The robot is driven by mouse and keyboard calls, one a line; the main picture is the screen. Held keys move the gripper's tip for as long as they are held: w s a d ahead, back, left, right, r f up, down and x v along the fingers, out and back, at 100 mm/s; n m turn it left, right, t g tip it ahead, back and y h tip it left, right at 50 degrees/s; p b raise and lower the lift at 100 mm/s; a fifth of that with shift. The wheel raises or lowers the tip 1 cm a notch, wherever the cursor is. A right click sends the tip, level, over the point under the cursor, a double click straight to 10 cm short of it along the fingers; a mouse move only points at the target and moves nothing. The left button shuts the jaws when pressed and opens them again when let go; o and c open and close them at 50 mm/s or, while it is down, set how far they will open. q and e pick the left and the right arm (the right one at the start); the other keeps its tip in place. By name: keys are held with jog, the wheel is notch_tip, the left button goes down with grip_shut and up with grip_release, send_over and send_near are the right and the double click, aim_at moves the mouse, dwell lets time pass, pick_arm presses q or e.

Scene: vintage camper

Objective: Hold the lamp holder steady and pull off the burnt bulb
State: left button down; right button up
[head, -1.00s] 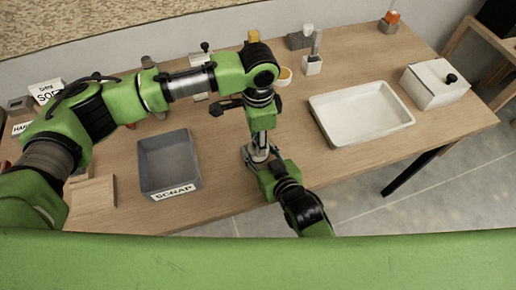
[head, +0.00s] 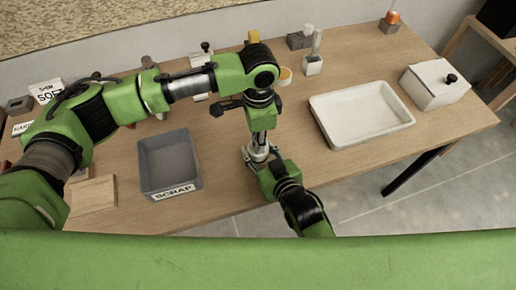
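The lamp holder (head: 257,156) is a small pale grey piece near the table's front edge, mostly covered by my two grippers. My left gripper (head: 261,147) points straight down over it from above. My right gripper (head: 251,158) comes from the front edge and sits low beside the holder. The bulb cannot be made out between them. The fingers of both grippers are too small and covered to show whether they are open or shut.
A grey bin labelled SCRAP (head: 196,162) stands left of the grippers. A white tray (head: 404,104) lies to the right, with a white box with a black knob (head: 432,88) beyond it. Small items line the back edge. Bare tabletop lies between bin and grippers.

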pick_arm(q)
jog(key=shift+r, duration=0.1)
jog(key=shift+r, duration=1.4)
jog(key=shift+r, duration=2)
pick_arm(e)
jog(key=o, duration=1.3)
jog(key=shift+s, duration=0.1)
jog(key=v, duration=1.1)
jog(key=shift+s+d+r, duration=0.1)
jog(key=shift+s+d, duration=0.15)
jog(key=shift+s, duration=0.1)
